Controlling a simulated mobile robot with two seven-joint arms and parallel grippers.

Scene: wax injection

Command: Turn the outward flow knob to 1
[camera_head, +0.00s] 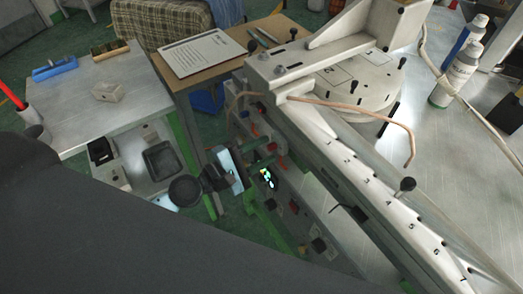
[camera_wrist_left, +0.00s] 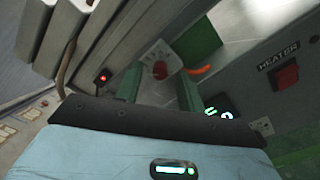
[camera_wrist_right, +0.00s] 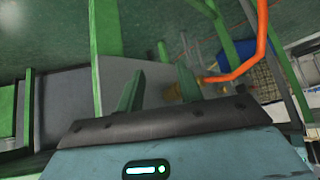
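A red knob (camera_wrist_left: 160,70) sits on a pale dial plate on the machine's side, in the left wrist view. Its markings are too small to read, and I cannot tell whether it is the outward flow knob. My left gripper (camera_head: 270,153) is beside the machine's control panel (camera_head: 318,213) in the head view. In the left wrist view its green fingers (camera_wrist_left: 158,86) are apart, with the knob showing beyond the gap; no contact is visible. My right gripper (camera_wrist_right: 159,86) is open and empty in the right wrist view, and does not show in the head view.
A red heater switch (camera_wrist_left: 286,76) with a "HEATER" label is at the right in the left wrist view. A small lit red button (camera_wrist_left: 103,77) is at the left. An orange pipe (camera_wrist_right: 247,62) passes near my right gripper. A bottle (camera_head: 458,75) stands on the metal table.

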